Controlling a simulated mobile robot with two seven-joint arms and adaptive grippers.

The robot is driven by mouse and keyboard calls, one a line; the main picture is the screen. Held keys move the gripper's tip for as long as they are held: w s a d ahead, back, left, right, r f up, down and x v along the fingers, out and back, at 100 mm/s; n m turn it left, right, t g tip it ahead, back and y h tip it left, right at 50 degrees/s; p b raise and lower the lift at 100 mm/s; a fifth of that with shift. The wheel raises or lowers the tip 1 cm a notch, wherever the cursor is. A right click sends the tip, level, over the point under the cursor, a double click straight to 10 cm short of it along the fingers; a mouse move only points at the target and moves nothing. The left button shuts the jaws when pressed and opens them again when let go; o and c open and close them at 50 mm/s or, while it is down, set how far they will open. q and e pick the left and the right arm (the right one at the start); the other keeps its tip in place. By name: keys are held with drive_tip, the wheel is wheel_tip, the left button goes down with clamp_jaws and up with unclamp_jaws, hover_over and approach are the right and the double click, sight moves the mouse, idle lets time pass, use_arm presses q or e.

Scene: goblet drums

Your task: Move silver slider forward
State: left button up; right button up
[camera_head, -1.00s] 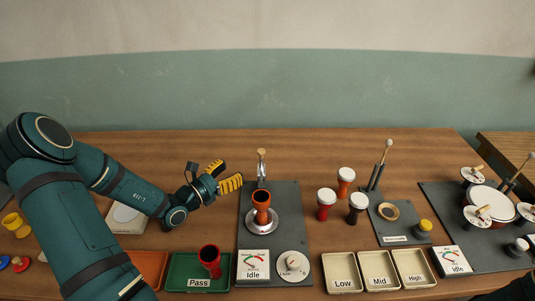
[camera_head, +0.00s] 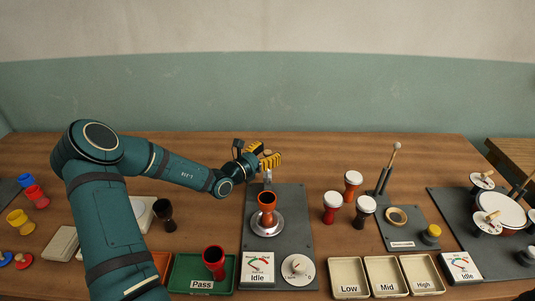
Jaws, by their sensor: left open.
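A small silver post (camera_head: 267,178), which seems to be the silver slider, stands at the back of a dark grey board (camera_head: 292,215). Its top is hidden behind my left gripper (camera_head: 264,160). That gripper has yellow ribbed fingers and is open, right at the post's top; I cannot tell whether they touch. In front of the post, an orange-red goblet drum shell (camera_head: 267,208) stands upright on a round silver plate (camera_head: 268,230). My right gripper is not in view.
A gauge card reading Idle (camera_head: 257,268) and a white dial (camera_head: 297,269) sit at the board's front. Several white-topped drums (camera_head: 332,207) stand to the right. The table behind is clear.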

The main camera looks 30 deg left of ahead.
sight(267, 176)
use_arm(q)
clamp_jaws()
drive_tip(key=shift+s+d+r+p, duration=0.1)
drive_tip(key=shift+s+d+p, duration=0.5)
drive_tip(key=shift+s, duration=0.4)
drive_tip(key=shift+s+d+r+p, duration=0.1)
drive_tip(key=shift+s+d+p, duration=0.3)
drive_tip(key=shift+s+d, duration=0.45)
drive_tip(key=shift+s+a+f, duration=0.1)
drive_tip(key=shift+f, duration=0.15)
drive_tip(key=shift+c, duration=0.5)
unclamp_jaws()
drive_tip(key=shift+s, duration=0.1)
drive_tip(key=shift+o, duration=0.5)
drive_tip(key=shift+s+r, duration=0.15)
